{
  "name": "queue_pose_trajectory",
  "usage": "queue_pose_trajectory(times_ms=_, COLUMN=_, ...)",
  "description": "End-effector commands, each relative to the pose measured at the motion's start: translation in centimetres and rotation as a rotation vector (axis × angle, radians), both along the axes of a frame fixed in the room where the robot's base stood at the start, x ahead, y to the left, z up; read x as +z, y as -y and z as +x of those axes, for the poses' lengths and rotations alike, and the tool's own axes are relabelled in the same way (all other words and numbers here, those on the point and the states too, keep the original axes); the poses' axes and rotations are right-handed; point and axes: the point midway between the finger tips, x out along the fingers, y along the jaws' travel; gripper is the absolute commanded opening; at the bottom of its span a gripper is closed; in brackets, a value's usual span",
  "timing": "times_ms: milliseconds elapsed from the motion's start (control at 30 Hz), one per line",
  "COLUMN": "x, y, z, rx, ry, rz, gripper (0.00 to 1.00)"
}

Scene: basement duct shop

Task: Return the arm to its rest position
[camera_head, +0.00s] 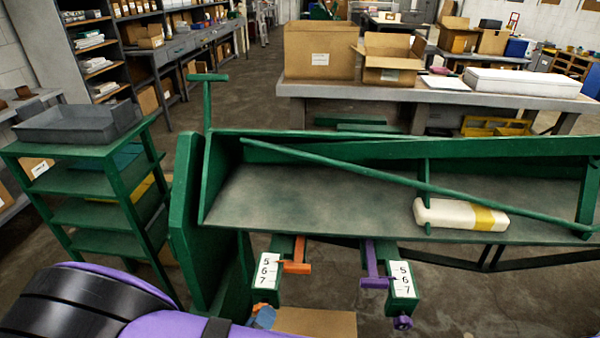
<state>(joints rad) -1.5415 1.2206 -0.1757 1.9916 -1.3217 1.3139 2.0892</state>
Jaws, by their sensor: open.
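Part of my arm (95,305), in purple and black, shows at the lower left corner, in front of the green machine's left end. My gripper is outside the picture, so its jaws and anything near them cannot be seen. The green machine (310,200) has a long sloping tray and a diagonal green bar across it. A white block with a yellow band (460,215) lies on the tray at the right, beside a green upright. Below the front edge are an orange handle (296,262) and a purple handle (374,270), each beside a white number plate.
A green shelf stand (88,185) with a grey tray (78,122) on top stands close by at the left. A grey table (430,92) with cardboard boxes (320,52) is behind the machine. A cardboard piece (315,322) shows at the bottom. Open floor (250,92) lies beyond.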

Motion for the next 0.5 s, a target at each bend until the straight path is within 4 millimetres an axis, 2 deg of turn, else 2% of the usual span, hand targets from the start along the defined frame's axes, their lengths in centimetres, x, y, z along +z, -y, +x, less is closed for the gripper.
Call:
queue_pose_trajectory(times_ms=33, x=1.9, y=0.6, z=1.2, rx=-0.064, ry=-0.025, rz=0.006, gripper=0.74)
queue_pose_trajectory(times_ms=200, x=7.1, y=3.0, z=4.3, rx=-0.251, ry=-0.126, rz=0.009, gripper=0.74)
queue_pose_trajectory(times_ms=500, x=15.8, y=8.9, z=8.3, rx=-0.52, ry=-0.339, rz=0.067, gripper=0.74)
